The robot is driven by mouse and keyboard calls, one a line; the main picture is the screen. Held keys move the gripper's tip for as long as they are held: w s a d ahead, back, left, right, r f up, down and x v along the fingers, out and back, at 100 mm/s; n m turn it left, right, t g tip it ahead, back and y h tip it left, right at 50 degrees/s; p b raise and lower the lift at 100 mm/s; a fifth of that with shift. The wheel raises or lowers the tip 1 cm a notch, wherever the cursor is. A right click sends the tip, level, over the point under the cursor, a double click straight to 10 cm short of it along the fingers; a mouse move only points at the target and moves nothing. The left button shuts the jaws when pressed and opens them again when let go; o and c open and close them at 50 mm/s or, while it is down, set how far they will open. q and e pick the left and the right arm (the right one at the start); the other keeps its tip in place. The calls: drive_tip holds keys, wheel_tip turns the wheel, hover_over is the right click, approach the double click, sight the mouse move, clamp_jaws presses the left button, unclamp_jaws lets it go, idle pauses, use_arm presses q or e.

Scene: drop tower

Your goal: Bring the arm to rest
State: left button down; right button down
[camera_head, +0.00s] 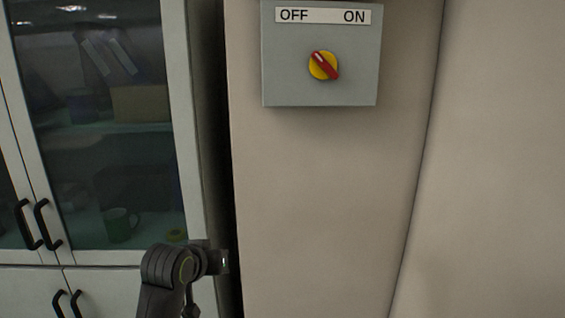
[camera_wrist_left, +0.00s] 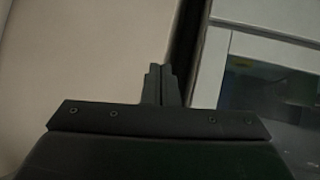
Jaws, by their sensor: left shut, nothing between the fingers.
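My left arm rises from the bottom edge of the head view, left of centre. Its gripper (camera_head: 222,261) is in front of the cabinet's right edge, below and left of the switch box. In the left wrist view the gripper (camera_wrist_left: 161,72) has its fingers together with nothing between them. It is apart from the switch. My right gripper is in neither view.
A grey switch box (camera_head: 275,85) marked OFF and ON is on the beige wall (camera_head: 320,200). Its red knob (camera_head: 324,66) on a yellow disc tilts with its white mark toward OFF. A glass-door cabinet (camera_head: 183,120) with black handles (camera_head: 42,224) stands left.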

use_arm(q)
drive_tip(key=s+a+f+g+y, duration=0.1)
drive_tip(key=s+a+f, duration=0.25)
drive_tip(key=f, duration=0.25)
drive_tip(key=s+a+f+g, duration=0.1)
drive_tip(key=s+a+f, duration=0.2)
drive_tip(key=s+f, duration=0.2)
drive_tip(key=s+a+f+g+y, duration=0.1)
drive_tip(key=s+a+f+g, duration=0.2)
drive_tip(key=s, duration=0.8)
drive_tip(key=s+a+f+y, duration=0.1)
drive_tip(key=s+a+f, duration=0.3)
drive_tip(key=s, duration=0.6)
drive_tip(key=s+a+f+g+y, duration=0.1)
drive_tip(key=s+a+f+g, duration=0.1)
drive_tip(key=s+f, duration=0.65)
wheel_tip(320, 180, down, 21)
drive_tip(key=s+a+g, duration=0.1)
drive_tip(key=s, duration=0.1)
drive_tip(key=s+d+f+g, duration=0.1)
drive_tip(key=s+f, duration=1.4)
drive_tip(key=f, duration=0.1)
drive_tip(key=shift+s+f+n+h, duration=0.15)
drive_tip(key=shift+n+h, duration=0.25)
